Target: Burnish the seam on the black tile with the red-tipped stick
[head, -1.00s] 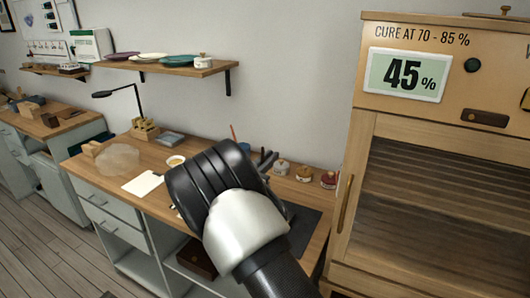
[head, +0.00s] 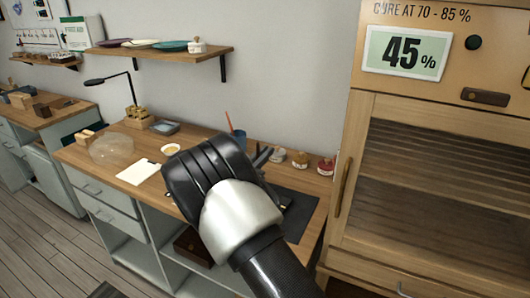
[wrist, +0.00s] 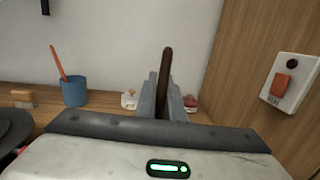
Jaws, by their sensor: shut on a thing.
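My gripper (head: 262,157) is over the right part of the wooden bench, seen from behind in the head view. In the wrist view its grey fingers (wrist: 161,98) are shut on a dark brown stick (wrist: 167,70) that points up in the picture. No red tip shows on the visible part of the stick, and its other end is hidden. I cannot make out the black tile or its seam. A dark mat (head: 300,210) lies on the bench, partly hidden behind my arm.
A blue cup (wrist: 74,91) with an orange-handled tool stands at the back of the bench. Small jars (head: 300,160) stand to its right. A wooden cabinet (head: 341,200) reading 45% closes off the right. A white card (head: 138,172) and a clear dome (head: 111,149) lie left.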

